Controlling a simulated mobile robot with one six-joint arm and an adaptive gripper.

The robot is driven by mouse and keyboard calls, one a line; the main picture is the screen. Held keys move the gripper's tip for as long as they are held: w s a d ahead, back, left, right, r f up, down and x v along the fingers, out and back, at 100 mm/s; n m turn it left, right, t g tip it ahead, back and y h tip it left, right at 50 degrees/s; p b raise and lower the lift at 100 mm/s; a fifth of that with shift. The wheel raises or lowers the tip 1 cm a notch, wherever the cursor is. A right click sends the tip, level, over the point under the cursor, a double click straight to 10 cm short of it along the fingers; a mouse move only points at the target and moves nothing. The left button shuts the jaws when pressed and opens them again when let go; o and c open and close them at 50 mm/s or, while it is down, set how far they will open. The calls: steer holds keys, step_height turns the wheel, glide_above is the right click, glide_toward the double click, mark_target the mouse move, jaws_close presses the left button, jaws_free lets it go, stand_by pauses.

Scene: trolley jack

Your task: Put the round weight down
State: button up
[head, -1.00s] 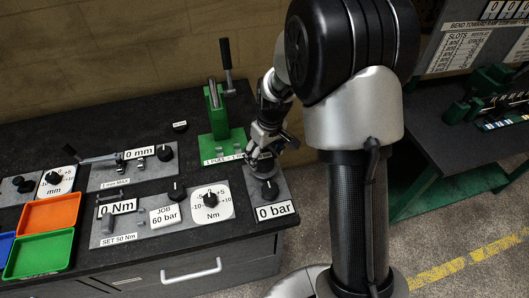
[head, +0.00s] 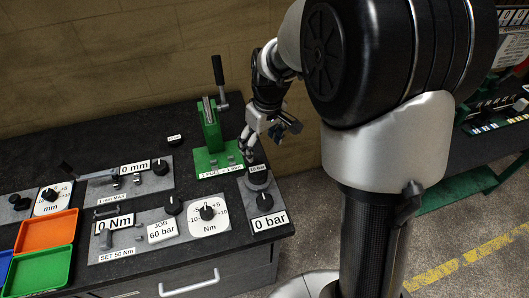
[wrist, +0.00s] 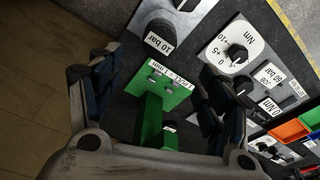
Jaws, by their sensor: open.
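In the wrist view the weight (wrist: 158,33) shows at the top, beyond my fingertips. My gripper (head: 268,138) is above the weight and apart from it. In the wrist view my gripper (wrist: 160,78) has its fingers wide apart with nothing between them.
The green lever press (head: 209,135) stands close to the left of my gripper. The grey torque panel (head: 130,240), the dial (head: 209,214) and the orange tray (head: 47,230) lie further left. The bench's right edge is close to the weight.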

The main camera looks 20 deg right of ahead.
steer(key=s+r+m+t, duration=0.2)
steer(key=s+r, duration=0.9)
steer(key=s, duration=0.2)
steer(key=s+m+t, duration=0.1)
steer(key=s+m, duration=0.1)
steer(key=s, duration=1)
steer(key=shift+s+a+r+h, duration=0.3)
steer(key=shift+s+a+r, duration=0.05)
steer(key=shift+s+r, duration=0.1)
steer(key=shift+w, duration=0.1)
